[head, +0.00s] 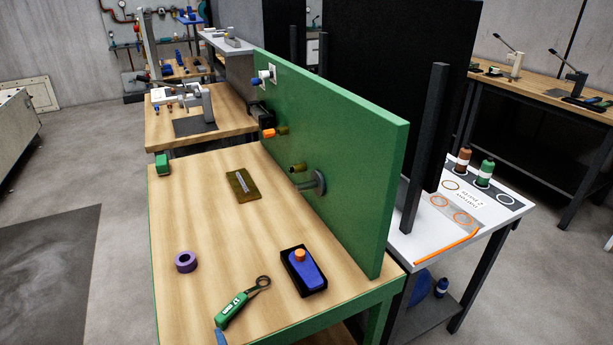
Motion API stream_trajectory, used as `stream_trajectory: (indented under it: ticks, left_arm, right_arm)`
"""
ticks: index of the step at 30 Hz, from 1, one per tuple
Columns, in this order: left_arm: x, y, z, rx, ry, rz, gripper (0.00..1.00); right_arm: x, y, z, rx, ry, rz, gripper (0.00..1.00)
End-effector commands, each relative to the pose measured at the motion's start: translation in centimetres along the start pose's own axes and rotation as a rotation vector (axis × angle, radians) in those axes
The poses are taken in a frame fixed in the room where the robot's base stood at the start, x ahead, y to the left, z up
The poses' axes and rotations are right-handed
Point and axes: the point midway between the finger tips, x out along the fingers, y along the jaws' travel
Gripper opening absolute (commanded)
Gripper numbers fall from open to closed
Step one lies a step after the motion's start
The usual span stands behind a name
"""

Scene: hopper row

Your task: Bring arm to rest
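Neither of my grippers shows in the head view, and no arm of mine can be made out. The wooden workbench (190,225) with a green frame stands in front, and a green upright panel (340,130) runs along its right side. On the bench lie a purple ring (186,262), a green-handled tool with a dark ring end (233,309), and a blue object with an orange cap in a black tray (286,252). A small olive mat (237,190) holds a thin grey piece. A blue piece (221,337) is cut off at the bottom edge.
A green block (162,165) sits at the bench's far left corner. A grey round fitting (318,183) sticks out from the panel. A white table (440,235) with brown and green bottles stands to the right, beside a dark post (428,150). Floor (65,165) is open at left.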

Motion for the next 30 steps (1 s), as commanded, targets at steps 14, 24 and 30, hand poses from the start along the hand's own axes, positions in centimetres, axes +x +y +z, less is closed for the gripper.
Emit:
stream_trajectory:
  ticks: [14, 24, 30]
  left_arm:
    - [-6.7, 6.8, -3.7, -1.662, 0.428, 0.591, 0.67]
    - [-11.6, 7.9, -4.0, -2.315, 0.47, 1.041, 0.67]
    - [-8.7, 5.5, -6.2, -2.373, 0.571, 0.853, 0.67]
  right_arm:
    - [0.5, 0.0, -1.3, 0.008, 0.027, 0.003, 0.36]
    - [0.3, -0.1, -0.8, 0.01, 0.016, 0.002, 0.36]
    - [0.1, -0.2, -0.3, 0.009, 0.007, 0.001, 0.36]
